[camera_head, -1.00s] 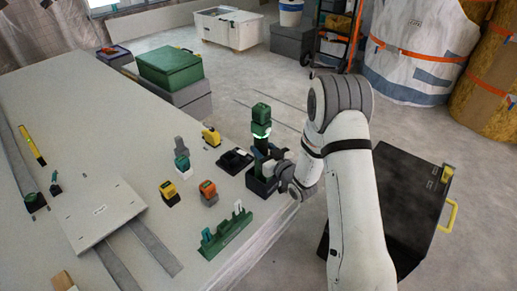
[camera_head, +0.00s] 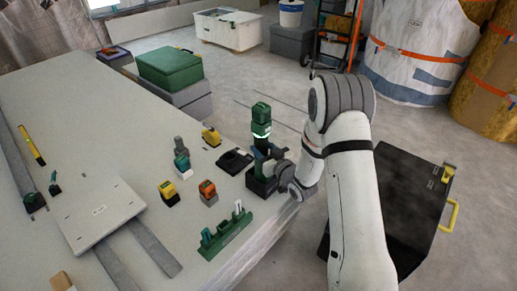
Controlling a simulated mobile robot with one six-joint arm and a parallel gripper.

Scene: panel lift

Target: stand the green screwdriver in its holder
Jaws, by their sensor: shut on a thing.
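The green screwdriver (camera_head: 261,118), with a bright pale band around it, stands upright near the right edge of the worktable. Its lower end meets a dark block (camera_head: 259,186); whether that block is its holder or part of the tool I cannot tell. My gripper (camera_head: 267,160) reaches in from the right, low down, and is shut on the screwdriver. Its fingertips are partly hidden by my wrist and the tool.
A flat black tray-like piece (camera_head: 235,161) lies just left of the screwdriver. A green rack (camera_head: 225,233) with pale uprights is in front. Orange (camera_head: 208,190) and yellow (camera_head: 169,193) tools and a white panel (camera_head: 100,213) are further left. A black case (camera_head: 405,205) is on the right.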

